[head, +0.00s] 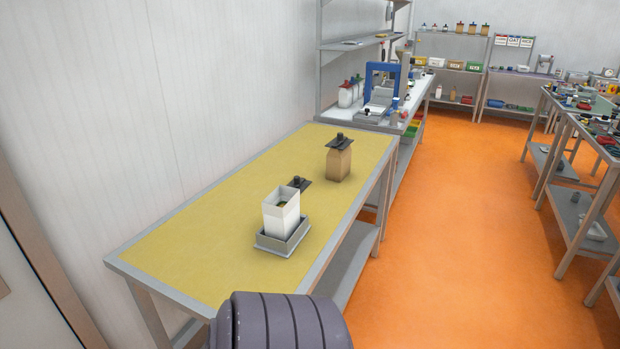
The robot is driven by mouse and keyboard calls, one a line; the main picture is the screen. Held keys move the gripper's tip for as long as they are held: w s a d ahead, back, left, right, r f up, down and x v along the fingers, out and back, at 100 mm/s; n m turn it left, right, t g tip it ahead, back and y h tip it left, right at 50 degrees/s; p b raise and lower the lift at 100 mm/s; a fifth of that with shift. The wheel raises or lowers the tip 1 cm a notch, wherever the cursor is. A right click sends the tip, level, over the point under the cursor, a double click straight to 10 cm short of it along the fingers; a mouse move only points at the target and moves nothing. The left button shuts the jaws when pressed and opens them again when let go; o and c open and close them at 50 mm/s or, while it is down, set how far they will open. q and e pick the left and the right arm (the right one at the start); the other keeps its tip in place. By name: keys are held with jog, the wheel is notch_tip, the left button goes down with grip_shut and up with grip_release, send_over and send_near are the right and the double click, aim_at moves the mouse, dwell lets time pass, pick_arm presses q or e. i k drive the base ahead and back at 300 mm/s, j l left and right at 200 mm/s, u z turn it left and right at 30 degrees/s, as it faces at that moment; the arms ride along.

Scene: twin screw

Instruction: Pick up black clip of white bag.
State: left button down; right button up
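A white bag (281,219) stands upright and open at the top in a grey tray (270,243) on the yellow-topped table. Something small and greenish shows inside its mouth. A black clip (301,185) with a knob shows just behind the bag's upper right rim. I cannot tell whether it touches the bag or lies on the table, as the bag partly hides it. A brown bag (339,166) stands farther back with another black clip (340,142) across its top. Neither gripper is in view.
The table (185,245) is clear to the left and front of the tray. A wall runs along its left side. A shelf bench (372,121) with bottles and a blue frame stands beyond its far end. Orange floor (460,220) is open on the right.

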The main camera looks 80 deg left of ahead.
aim_at(301, 183)
jog(key=i+u, duration=0.5)
jog(key=i+l+u, duration=0.15)
jog(key=i+u, duration=0.15)
jog(key=u, duration=0.2)
jog(key=i+u, duration=0.25)
jog(key=u, duration=0.25)
jog(key=i+u, duration=0.25)
jog(key=u, duration=0.2)
jog(key=i+l+u, duration=0.1)
jog(key=u, duration=0.4)
jog(key=i+l+u, duration=0.25)
jog(key=u, duration=0.2)
jog(key=i+l+u, duration=0.2)
jog(key=u, duration=0.3)
jog(key=l, duration=0.05)
